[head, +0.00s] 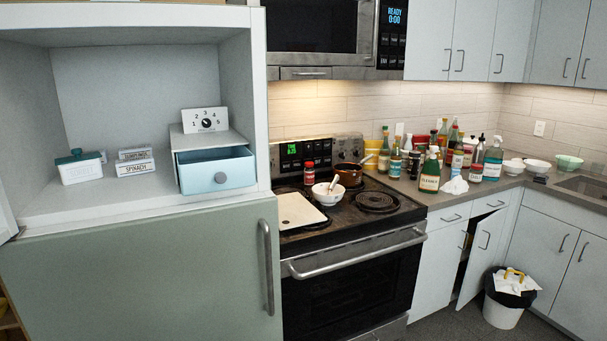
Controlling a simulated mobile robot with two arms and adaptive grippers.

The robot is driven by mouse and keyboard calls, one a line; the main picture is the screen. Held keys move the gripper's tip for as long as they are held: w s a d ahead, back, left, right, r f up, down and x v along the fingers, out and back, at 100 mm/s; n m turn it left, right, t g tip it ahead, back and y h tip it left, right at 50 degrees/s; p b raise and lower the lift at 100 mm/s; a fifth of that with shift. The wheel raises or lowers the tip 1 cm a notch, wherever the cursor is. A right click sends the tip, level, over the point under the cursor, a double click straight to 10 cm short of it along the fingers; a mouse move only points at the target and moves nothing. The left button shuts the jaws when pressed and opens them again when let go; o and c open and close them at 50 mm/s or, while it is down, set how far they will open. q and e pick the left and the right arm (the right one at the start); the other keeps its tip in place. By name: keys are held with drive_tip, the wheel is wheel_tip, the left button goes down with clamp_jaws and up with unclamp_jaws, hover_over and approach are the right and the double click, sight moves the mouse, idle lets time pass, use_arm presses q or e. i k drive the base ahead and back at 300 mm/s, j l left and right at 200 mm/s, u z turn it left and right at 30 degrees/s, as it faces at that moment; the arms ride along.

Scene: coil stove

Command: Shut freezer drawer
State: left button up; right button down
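The freezer compartment (110,95) stands open at the upper left, above a closed green lower door (130,280). Inside it, at the right, a light blue drawer (217,171) with a round grey knob sits in a white housing (208,139). The drawer is pulled out toward me, and its hollow inside shows from above. A dial panel (205,120) numbered 1 to 5 stands on top of the housing. Neither of my grippers shows in the head view.
A lower cabinet door (482,258) stands ajar near a trash bin (505,305).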

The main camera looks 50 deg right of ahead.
sight(201, 172)
drive_tip(key=z, duration=1.1)
